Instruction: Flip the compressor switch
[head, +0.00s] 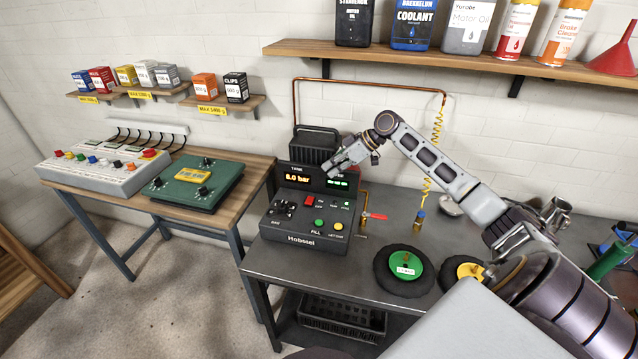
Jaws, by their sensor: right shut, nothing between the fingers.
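The dark compressor unit (284,226) stands on the left part of the grey workbench. Its display (299,179) reads 6.0 bar in orange, with green digits to the right. On its front are a red switch (309,203), a dark knob cluster (283,209) and green and yellow buttons. Which way the red switch is set is too small to tell. My right gripper (328,171) is shut and empty, in front of the display's right part and above the red switch. I cannot tell whether it touches the unit. My left gripper is out of view.
A red-handled valve (375,216) stands right of the unit. Black discs with a green hub (407,267) and a yellow hub (470,270) lie on the workbench (345,262). A copper pipe (365,83) runs along the wall. A wooden table (120,205) with control panels is at left.

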